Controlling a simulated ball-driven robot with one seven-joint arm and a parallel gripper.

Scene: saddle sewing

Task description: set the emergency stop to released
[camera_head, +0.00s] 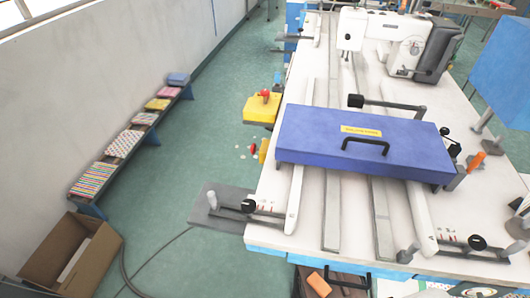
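A small yellow housing (263,151) sits at the left edge of the white sewing table, with a round red button (253,149) on its left side; it looks like the emergency stop. Just beyond it at the same edge is a larger yellow box (259,110) with a red knob (265,94) on top. Both are too small to tell whether a button is pressed in or out. My gripper is not in view.
A blue lidded box (350,160) with a black handle lies across the white table (270,185). A sewing machine (385,35) stands at the back. A low bench (150,130) with folded cloths and a cardboard box (72,255) line the left wall. Green floor (200,135) between is mostly clear.

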